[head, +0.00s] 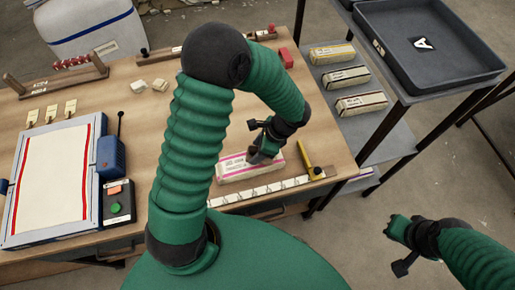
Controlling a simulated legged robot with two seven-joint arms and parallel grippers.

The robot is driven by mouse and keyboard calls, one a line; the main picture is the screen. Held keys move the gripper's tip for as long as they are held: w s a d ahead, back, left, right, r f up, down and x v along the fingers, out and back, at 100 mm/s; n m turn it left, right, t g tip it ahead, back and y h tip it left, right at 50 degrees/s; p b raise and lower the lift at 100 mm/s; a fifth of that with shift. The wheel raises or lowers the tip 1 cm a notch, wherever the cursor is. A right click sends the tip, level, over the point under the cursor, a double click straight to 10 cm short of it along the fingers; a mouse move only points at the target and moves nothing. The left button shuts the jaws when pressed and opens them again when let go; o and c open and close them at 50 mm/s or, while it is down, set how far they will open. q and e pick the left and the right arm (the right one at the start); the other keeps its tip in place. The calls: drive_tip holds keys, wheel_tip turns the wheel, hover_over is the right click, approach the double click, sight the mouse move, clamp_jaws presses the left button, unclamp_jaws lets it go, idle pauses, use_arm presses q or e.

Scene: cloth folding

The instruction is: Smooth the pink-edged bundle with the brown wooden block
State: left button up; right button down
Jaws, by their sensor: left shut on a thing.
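The pink-edged bundle (235,172) is a pale, long packet with pink stripes. It lies near the table's front edge, behind a white marked strip. My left gripper (260,155) reaches down onto the bundle's middle, its dark fingers shut on it; the fingertips are partly hidden. A small brown piece (322,172) sits at the right end of the strip beside a yellow tool; I cannot tell whether it is the brown wooden block. My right gripper (393,247) hangs over the floor, away from the table; its jaw opening is unclear.
A framed white cloth board (50,185) with a blue lever and a button box (118,200) stands at the left. Several banded bundles (345,77) lie on a grey shelf at the right, beside a dark tray (375,45).

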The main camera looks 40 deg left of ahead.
use_arm(q)
drive_tip(key=shift+a, duration=0.1)
drive_tip(key=shift+a+f, duration=0.2)
drive_tip(key=shift+f, duration=0.25)
drive_tip(key=shift+d+f+b, duration=0.2)
drive_tip(key=shift+b, duration=0.25)
drive_tip(key=shift+f, duration=0.3)
